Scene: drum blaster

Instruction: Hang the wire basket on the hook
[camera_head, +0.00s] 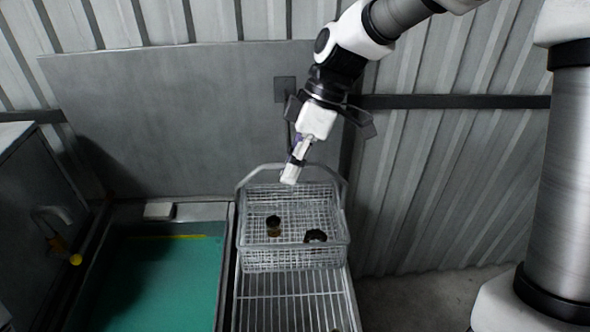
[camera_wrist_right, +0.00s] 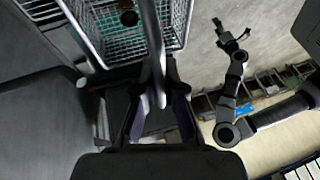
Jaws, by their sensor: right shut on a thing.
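The wire basket (camera_head: 293,255) is a grey mesh box with a raised handle, upright over a slatted rack in the head view. Its mesh also shows at the top of the wrist view (camera_wrist_right: 112,38). My right gripper (camera_head: 292,172) is shut on the handle, and the bar runs between its fingers in the wrist view (camera_wrist_right: 155,105). A dark wall plate (camera_head: 285,88) is behind my wrist; it may carry the hook. A dark bar with a round end (camera_wrist_right: 45,77) left of the fingers may be the hook. My left gripper (camera_wrist_right: 231,37) is open and empty, far from the basket.
Two small dark parts (camera_head: 273,226) lie in the basket. The slatted rack (camera_head: 290,303) runs below it. A green-topped basin (camera_head: 160,275) with a raised metal back panel (camera_head: 180,120) is to the left. A corrugated wall closes the back.

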